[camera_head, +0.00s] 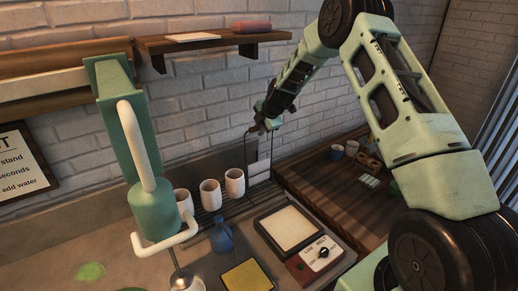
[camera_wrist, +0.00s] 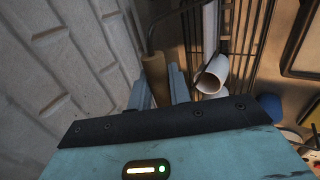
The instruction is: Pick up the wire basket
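In the wrist view, a tan, round handle (camera_wrist: 156,76) on a dark bent wire lies between the two pale blue fingers of my gripper (camera_wrist: 162,92). It fills the narrow gap, and the fingers look shut on it. I take it to be the handle of the wire basket. The basket body is hard to make out; dark parallel wires (camera_wrist: 232,38) show beyond the fingers. In the head view, my gripper (camera_head: 262,124) hangs close to the brick wall, above the right end of a dark slatted rack (camera_head: 215,222).
White mugs (camera_head: 234,183) stand along the rack, with one white mug (camera_wrist: 212,76) close to the right finger. A blue jug (camera_head: 222,236), a framed tray (camera_head: 289,228) and a control box (camera_head: 315,259) sit in front. A shelf (camera_head: 215,41) hangs above on the wall.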

